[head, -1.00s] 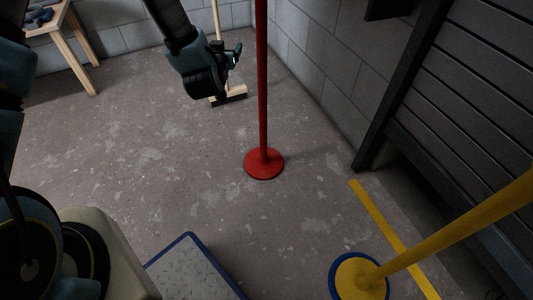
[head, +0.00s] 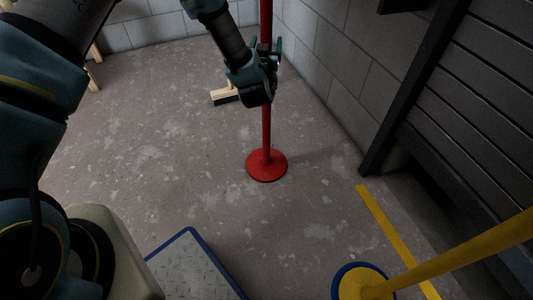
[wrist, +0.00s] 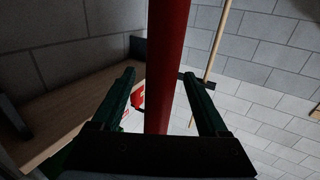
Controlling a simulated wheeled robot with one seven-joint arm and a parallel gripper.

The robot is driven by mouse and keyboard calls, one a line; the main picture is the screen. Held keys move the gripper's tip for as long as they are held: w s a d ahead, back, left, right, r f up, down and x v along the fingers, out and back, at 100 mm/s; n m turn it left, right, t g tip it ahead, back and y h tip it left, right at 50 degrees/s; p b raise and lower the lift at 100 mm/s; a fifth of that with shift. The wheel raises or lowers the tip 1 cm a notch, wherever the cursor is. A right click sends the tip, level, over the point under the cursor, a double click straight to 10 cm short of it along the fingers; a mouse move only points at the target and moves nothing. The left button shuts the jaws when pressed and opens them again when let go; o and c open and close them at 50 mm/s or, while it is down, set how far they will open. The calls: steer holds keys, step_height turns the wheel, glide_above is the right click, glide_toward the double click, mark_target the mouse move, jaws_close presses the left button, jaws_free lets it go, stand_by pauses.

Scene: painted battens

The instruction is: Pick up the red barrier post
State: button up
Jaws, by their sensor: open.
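In the wrist view the red pole (wrist: 168,65) runs between the two open green fingers of my gripper (wrist: 160,85).
A yellow post (head: 450,260) with a blue-rimmed base stands at the lower right by a yellow floor line (head: 395,235). A dark slatted panel (head: 470,100) is on the right. A broom (head: 226,95) stands behind. A blue-edged plate (head: 192,268) lies in front.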

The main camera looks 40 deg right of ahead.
steer(key=shift+x, duration=1.55)
steer(key=shift+c, duration=0.2)
jaws_close()
steer(key=shift+r, duration=0.2)
